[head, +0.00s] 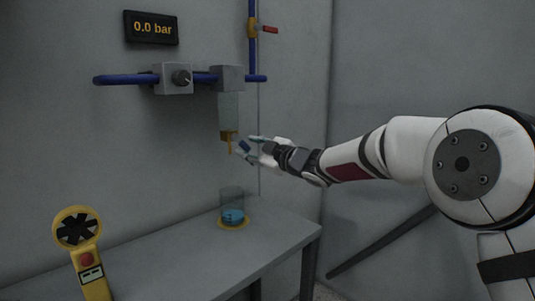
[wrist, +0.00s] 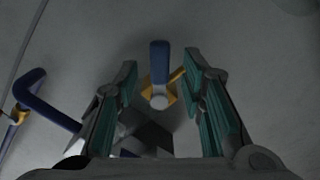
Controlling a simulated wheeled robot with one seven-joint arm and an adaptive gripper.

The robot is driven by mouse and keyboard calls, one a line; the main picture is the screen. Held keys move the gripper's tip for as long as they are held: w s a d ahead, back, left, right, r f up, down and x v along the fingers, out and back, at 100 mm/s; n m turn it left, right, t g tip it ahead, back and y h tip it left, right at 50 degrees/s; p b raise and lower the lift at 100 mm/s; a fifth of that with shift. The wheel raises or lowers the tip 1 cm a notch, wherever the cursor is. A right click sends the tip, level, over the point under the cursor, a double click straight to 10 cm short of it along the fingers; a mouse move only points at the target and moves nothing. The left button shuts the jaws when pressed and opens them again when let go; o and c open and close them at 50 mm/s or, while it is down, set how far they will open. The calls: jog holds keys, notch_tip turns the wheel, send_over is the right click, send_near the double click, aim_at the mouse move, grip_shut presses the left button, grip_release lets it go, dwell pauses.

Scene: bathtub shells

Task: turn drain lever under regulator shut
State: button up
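The regulator (head: 173,78) is a grey block with a dark knob on a blue pipe. To its right, a clear bowl (head: 229,108) hangs under a second grey block, with a brass drain fitting (head: 229,135) at its bottom. The drain lever shows as a blue handle (wrist: 160,62) on the brass drain (wrist: 158,97) in the wrist view, and small and blue (head: 244,146) in the head view. My gripper (head: 249,149) is beside the drain. Its teal-padded fingers (wrist: 161,88) are open, one each side of the lever, with visible gaps.
A display (head: 151,27) on the wall reads 0.0 bar. A red-handled valve (head: 268,30) sits on the vertical blue pipe. Below the drain, a clear cup with blue contents (head: 232,216) stands on the grey table (head: 180,258). A yellow device (head: 88,262) is at the lower left.

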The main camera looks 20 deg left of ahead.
jog(key=v, duration=0.9)
